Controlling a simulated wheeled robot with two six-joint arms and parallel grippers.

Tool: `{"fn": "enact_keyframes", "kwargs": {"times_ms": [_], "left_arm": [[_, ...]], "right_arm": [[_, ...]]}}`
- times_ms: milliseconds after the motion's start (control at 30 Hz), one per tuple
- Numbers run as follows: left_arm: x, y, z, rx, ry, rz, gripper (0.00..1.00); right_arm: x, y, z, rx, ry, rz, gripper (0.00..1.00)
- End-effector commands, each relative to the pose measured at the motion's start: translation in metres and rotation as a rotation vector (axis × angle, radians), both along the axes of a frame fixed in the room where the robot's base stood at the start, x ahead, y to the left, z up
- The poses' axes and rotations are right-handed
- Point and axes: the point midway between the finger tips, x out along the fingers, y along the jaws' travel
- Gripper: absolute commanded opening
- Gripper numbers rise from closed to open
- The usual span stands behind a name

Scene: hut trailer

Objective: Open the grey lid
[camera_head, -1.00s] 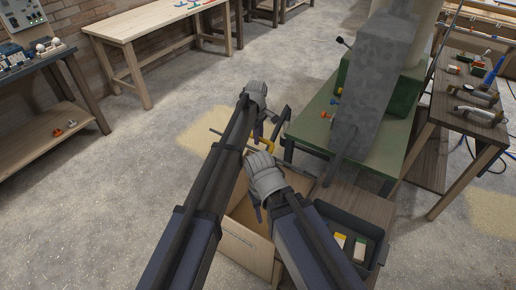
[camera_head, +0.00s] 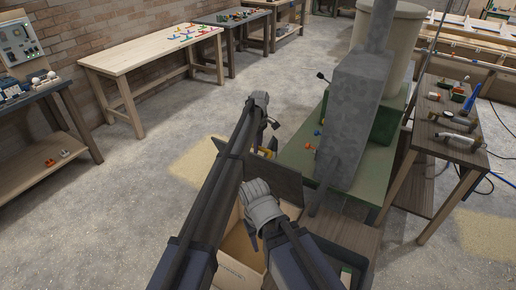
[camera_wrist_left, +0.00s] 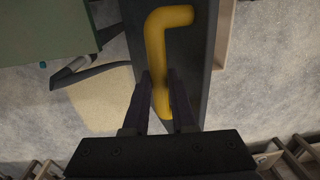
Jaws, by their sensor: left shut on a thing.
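The grey lid (camera_head: 277,182) is a dark flat panel, tilted up above a pale wooden box (camera_head: 240,262) in the head view. It fills the middle of the left wrist view (camera_wrist_left: 190,75). A bent yellow handle (camera_wrist_left: 160,45) is fixed to it; a bit of yellow shows in the head view (camera_head: 265,152). My left gripper (camera_wrist_left: 163,108) is shut on the handle's lower end, one finger on each side. My right arm reaches over the box's near side; its fingers are mostly hidden.
A green table (camera_head: 315,160) with a grey metal machine (camera_head: 352,125) stands close to the lid's right. A workbench with tools (camera_head: 450,125) is farther right. A dark tray (camera_head: 347,272) lies at the bottom right. The floor to the left is clear.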

Motion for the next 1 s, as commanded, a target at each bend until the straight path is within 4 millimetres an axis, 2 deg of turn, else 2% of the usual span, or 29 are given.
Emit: {"fn": "enact_keyframes", "kwargs": {"times_ms": [167,200,433,767,1000], "left_arm": [[-0.001,-0.002,-0.001,-0.002,0.0,-0.001,0.0],[-0.001,-0.002,-0.001,-0.002,0.0,-0.001,0.28],[-0.001,0.0,0.0,-0.001,0.001,0.0,0.54],[-0.001,0.0,0.002,0.0,0.0,0.0,0.55],[-0.001,0.0,0.017,0.0,0.0,0.0,0.55]], "right_arm": [[0.0,0.0,-0.001,0.0,0.0,0.0,0.5],[0.0,0.0,-0.001,0.0,0.0,0.0,0.5],[0.0,0.0,0.0,0.0,0.0,0.0,0.5],[0.0,0.0,0.002,0.0,0.0,0.0,0.5],[0.0,0.0,0.017,0.0,0.0,0.0,0.5]]}}
